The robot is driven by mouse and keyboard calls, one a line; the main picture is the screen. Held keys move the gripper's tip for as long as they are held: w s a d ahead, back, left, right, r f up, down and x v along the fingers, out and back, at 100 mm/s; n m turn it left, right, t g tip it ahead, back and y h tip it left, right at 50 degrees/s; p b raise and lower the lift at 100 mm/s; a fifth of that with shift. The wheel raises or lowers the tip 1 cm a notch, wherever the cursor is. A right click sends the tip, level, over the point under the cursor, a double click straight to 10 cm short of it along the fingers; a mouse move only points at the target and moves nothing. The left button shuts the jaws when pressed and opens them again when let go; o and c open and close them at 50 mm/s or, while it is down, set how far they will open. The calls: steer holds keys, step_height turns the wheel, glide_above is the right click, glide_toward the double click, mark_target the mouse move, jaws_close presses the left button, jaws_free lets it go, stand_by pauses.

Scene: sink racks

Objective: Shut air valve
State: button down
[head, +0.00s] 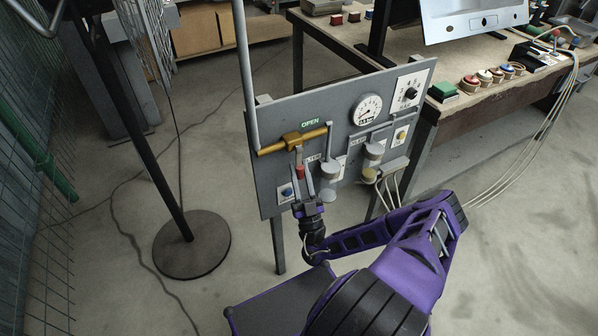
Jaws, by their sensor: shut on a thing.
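The air valve (292,141) is a brass body in a brass pipe at the left of a grey upright panel. A green "OPEN" label sits just above it. Its lever hangs down from the body and ends in a red grip (300,171). My gripper (304,170) reaches up from below in front of the panel. Its fingers are at the red grip and shut on it. The fingers partly hide the lever and the panel behind them.
The panel (268,196) also carries a pressure gauge (367,109), a dial (410,94), grey filter cups and a blue button (286,192). A workbench (455,105) stands behind at right. A round-based stand (192,244) is at left. Floor is open at lower right.

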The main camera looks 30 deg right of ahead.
mark_target(300, 175)
steer(key=shift+a+m, duration=0.1)
steer(key=shift+m, duration=0.2)
steer(key=c, duration=0.7)
jaws_free()
steer(key=shift+o, duration=0.2)
steer(key=shift+s+f, duration=0.35)
steer(key=shift+f, duration=0.05)
steer(key=v, duration=0.4)
steer(key=shift+s+a+r, duration=0.1)
steer(key=shift+s+a, duration=0.15)
steer(key=shift+s, duration=0.35)
steer(key=s+a, duration=0.2)
steer(key=s, duration=0.8)
steer(key=shift+s, duration=0.3)
steer(key=shift+a, duration=0.15)
